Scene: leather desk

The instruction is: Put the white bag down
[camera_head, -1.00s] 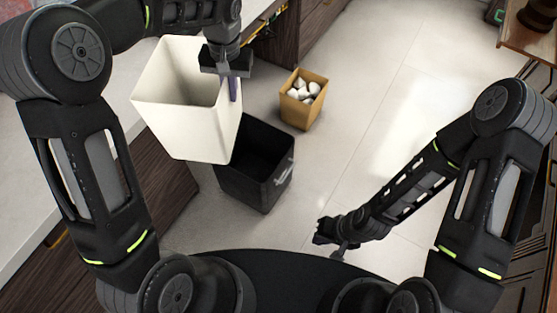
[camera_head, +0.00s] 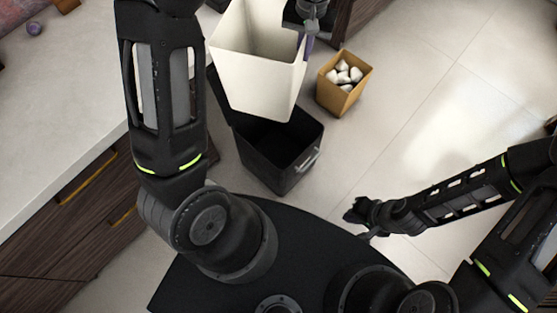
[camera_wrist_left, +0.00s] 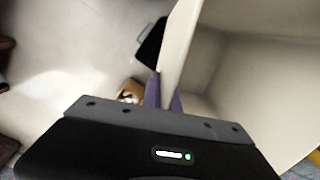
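The white bag (camera_head: 253,75) is an open-topped, tapered container at the top middle of the head view. My left gripper (camera_head: 307,48) is shut on its right rim, with purple fingers on the wall. The bag hangs in the air, overlapping the black bin in the picture. In the left wrist view the fingers (camera_wrist_left: 163,95) pinch the edge of the bag wall (camera_wrist_left: 250,75). My right gripper (camera_head: 362,218) hangs low over the floor at the right, apart from the bag; its finger opening is too small to make out.
A black bin (camera_head: 290,187) with a handle stands on the floor below the bag. A tan box (camera_head: 338,98) with several white lumps stands to its right. A light counter (camera_head: 60,130) with drawers is at the left. Pale floor (camera_head: 420,90) is clear at the right.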

